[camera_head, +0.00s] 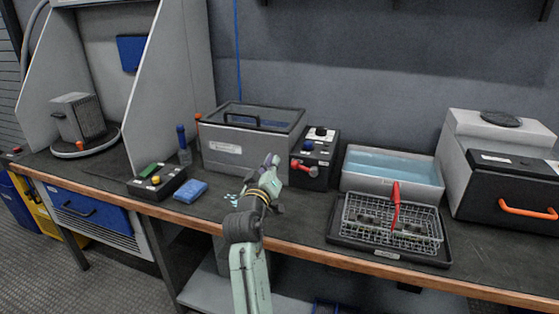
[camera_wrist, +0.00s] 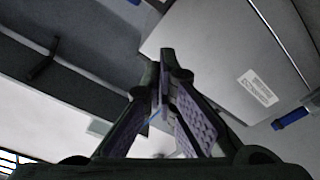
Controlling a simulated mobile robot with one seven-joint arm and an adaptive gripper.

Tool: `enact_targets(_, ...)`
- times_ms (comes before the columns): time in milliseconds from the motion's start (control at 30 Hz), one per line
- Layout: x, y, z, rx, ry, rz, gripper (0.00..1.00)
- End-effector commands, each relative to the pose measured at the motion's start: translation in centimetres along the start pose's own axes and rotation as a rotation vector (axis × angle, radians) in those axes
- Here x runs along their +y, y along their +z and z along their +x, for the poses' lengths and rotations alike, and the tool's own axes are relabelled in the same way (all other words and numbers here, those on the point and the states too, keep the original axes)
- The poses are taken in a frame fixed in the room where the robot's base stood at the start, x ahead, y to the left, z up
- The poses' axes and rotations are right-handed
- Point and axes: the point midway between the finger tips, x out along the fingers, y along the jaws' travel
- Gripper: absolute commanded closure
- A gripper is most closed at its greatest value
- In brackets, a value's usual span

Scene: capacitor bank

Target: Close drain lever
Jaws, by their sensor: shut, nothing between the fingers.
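A small red lever (camera_head: 304,168) sits low on the front of the black control box (camera_head: 316,150), at the right end of the grey tank (camera_head: 245,150). It appears to lie roughly level, slanting down to the right; its exact setting is too small to tell. My gripper (camera_head: 272,162) is in front of the tank's right part, a little left of the lever and apart from it. In the wrist view my gripper (camera_wrist: 166,62) has its fingertips together, with nothing held. The lever cannot be made out in the wrist view.
A wire basket (camera_head: 365,225) with a red handle stands on a black tray at right, before a water-filled basin (camera_head: 392,168). A blue sponge (camera_head: 190,190) and a black button box (camera_head: 157,182) lie left. A pale labelled panel (camera_wrist: 225,55) fills the wrist view's upper right.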

Motion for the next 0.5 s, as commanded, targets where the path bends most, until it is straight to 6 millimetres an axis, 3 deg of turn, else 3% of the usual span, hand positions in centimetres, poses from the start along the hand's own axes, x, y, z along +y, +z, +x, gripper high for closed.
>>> enact_targets(200, -0.2, 0.2, -4.3, 0.002, 0.001, -0.001, 1.0)
enact_targets(500, -0.1, 0.1, -6.0, 0.0, 0.001, 0.0, 1.0)
